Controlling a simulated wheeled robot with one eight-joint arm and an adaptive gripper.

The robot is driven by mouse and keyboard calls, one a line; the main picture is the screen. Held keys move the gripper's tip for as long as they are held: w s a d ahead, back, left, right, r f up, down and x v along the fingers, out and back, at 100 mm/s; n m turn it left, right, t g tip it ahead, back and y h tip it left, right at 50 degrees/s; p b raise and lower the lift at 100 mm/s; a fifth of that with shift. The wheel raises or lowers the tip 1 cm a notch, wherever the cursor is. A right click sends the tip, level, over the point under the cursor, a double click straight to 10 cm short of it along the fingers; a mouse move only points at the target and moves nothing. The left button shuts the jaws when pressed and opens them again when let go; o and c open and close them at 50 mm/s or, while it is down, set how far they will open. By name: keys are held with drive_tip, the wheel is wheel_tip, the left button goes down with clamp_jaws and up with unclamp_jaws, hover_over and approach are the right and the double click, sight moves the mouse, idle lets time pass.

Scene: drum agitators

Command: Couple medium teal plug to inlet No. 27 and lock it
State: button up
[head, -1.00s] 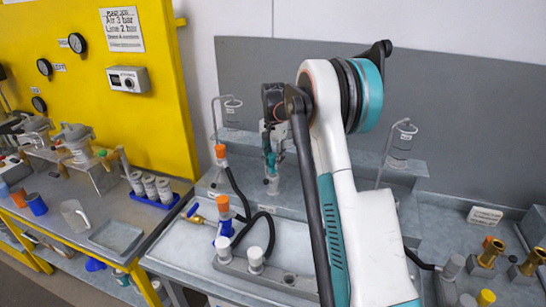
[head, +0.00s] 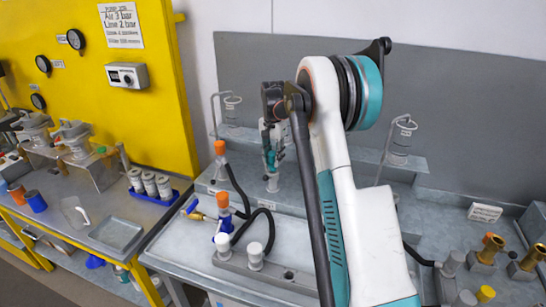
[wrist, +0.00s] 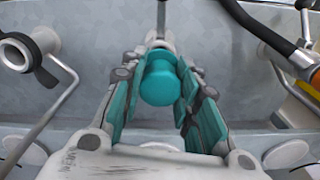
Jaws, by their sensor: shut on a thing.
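The teal plug (wrist: 160,82) is between the two teal-padded fingers of my gripper (wrist: 160,95) in the wrist view, and the fingers are shut on it. A pale metal fitting (wrist: 158,45) shows just beyond the plug; I cannot tell whether they are joined. In the head view my gripper (head: 271,150) points down over the back of the bench, with a short pale upright piece (head: 272,184) right below it. The arm partly covers this area. I cannot read any inlet number, so I cannot tell which one is No. 27.
An orange-capped hose fitting (head: 221,148) and another (head: 223,200) stand left of my gripper, with black hoses. A grey block (head: 232,262) with white caps is in front. Wire stands (head: 232,100) rise behind. Brass fittings (head: 493,250) are at the right.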

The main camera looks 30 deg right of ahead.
drive_tip(key=shift+f, duration=0.2)
drive_tip(key=shift+f+b, duration=0.65)
drive_tip(key=shift+f, duration=0.3)
drive_tip(key=shift+f, duration=0.35)
idle(0.5)
drive_tip(key=o, duration=1.2)
drive_tip(key=shift+c, duration=0.2)
drive_tip(key=shift+o, duration=0.2)
drive_tip(key=shift+r+p, duration=2)
drive_tip(key=shift+r, duration=1.9)
